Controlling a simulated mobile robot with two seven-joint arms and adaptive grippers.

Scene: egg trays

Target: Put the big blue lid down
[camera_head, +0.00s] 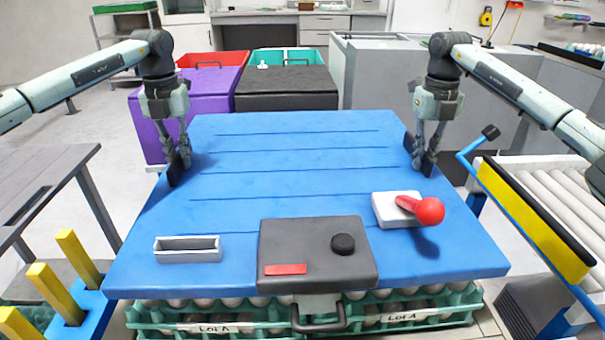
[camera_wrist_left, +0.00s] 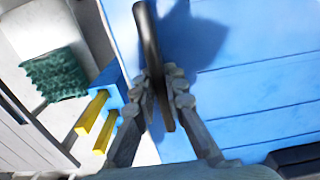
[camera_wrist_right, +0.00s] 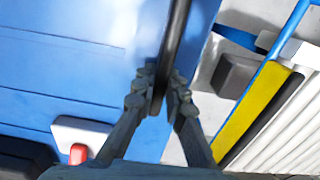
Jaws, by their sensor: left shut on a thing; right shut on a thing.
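The big blue lid (camera_head: 290,165) is a wide flat panel with grooves, above green egg trays (camera_head: 400,312) labelled "Lot A". My left gripper (camera_head: 178,165) is shut on a dark handle at the lid's left edge, and the handle (camera_wrist_left: 150,45) shows between its fingers in the left wrist view. My right gripper (camera_head: 425,160) is shut on the matching dark handle at the right edge, seen in the right wrist view (camera_wrist_right: 175,40). The lid looks about level. Whether its underside touches the trays is hidden.
On the lid are a dark grey box (camera_head: 315,240), a white block with a red-ball lever (camera_head: 430,211) and a small grey tray (camera_head: 188,254). Yellow posts (camera_head: 60,290) stand left, a roller conveyor (camera_head: 540,200) right. Purple (camera_head: 200,95) and black (camera_head: 287,95) bins stand behind.

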